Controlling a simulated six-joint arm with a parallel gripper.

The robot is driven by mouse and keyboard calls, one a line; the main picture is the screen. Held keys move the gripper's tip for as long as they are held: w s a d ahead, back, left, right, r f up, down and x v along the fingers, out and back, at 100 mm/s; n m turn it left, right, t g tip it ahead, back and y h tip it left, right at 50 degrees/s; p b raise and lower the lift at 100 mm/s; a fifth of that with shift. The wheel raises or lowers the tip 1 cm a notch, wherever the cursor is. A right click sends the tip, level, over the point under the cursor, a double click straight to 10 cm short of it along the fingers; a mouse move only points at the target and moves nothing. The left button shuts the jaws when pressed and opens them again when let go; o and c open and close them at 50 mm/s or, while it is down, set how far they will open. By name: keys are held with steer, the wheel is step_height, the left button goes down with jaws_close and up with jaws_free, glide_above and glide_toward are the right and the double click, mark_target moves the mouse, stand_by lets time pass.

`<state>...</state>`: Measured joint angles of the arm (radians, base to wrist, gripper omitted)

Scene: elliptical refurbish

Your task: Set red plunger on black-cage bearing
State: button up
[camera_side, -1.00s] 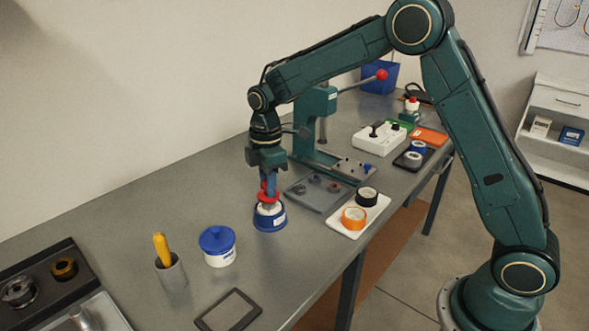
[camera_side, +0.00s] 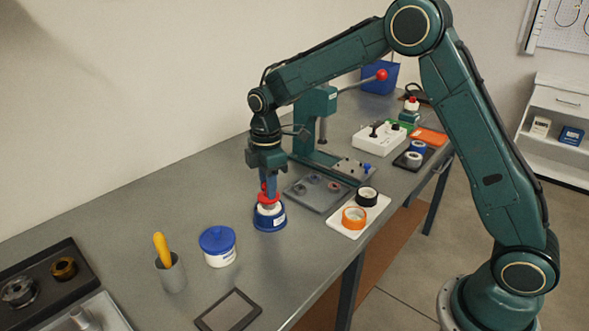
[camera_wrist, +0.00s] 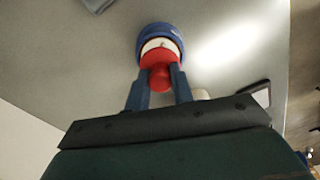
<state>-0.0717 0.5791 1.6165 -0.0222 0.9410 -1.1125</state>
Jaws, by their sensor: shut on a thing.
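The red plunger (camera_side: 268,198) sits upright on a white-topped holder with a blue base (camera_side: 270,220). In the wrist view the red plunger (camera_wrist: 158,75) shows between my two blue fingers, above the white top and blue rim (camera_wrist: 150,33). My gripper (camera_side: 267,189) points down and is shut on the plunger's narrow upper part. A silver bearing (camera_side: 18,292) and a bronze-coloured one (camera_side: 64,268) sit on a dark tray at the far left. Small rings (camera_side: 300,189) lie on a grey tray behind the holder. I cannot tell which has a black cage.
A blue-lidded white jar (camera_side: 218,246) and a grey cup (camera_side: 171,273) with a yellow-handled tool stand left of the holder. A green press (camera_side: 318,105) stands behind. A white tray (camera_side: 340,228) holds tape rolls. A dark frame (camera_side: 228,311) lies in front.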

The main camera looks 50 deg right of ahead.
steer(key=shift+f, duration=0.4)
steer(key=o, duration=0.7)
steer(key=shift+r, duration=0.1)
step_height(320, 180, up, 11)
steer(key=shift+d+f, duration=0.1)
stand_by(1.3)
stand_by(0.4)
